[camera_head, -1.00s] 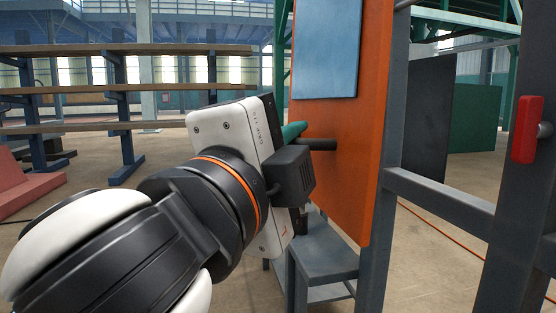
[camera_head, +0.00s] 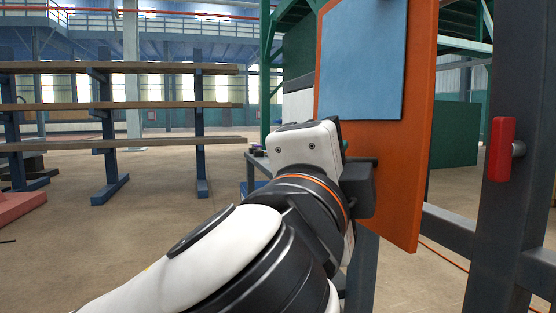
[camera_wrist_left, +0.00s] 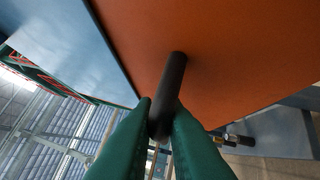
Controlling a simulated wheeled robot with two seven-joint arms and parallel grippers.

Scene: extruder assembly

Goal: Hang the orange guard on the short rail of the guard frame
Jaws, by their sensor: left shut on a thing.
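The orange guard (camera_head: 408,175) is a tall flat panel with a light blue sheet (camera_head: 362,62) on its upper face. My left gripper (camera_head: 346,148) is in front of the guard, its fingertips mostly hidden there by its own body. In the left wrist view the green fingers (camera_wrist_left: 160,108) are shut on a dark round handle (camera_wrist_left: 172,80) standing out from the orange face (camera_wrist_left: 220,50). The guard is held upright, slightly tilted. The grey guard frame shows as a thick post (camera_head: 510,215) and a crossbar (camera_head: 448,226) at right. The guard's top edge is out of view, so I cannot tell whether it touches a rail. My right gripper is not in view.
A red handle (camera_head: 502,148) sticks out from the post. A rack with long bars (camera_head: 120,105) stands at the left. A green block (camera_head: 455,135) is behind the guard. The floor (camera_head: 150,230) at left is mostly clear.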

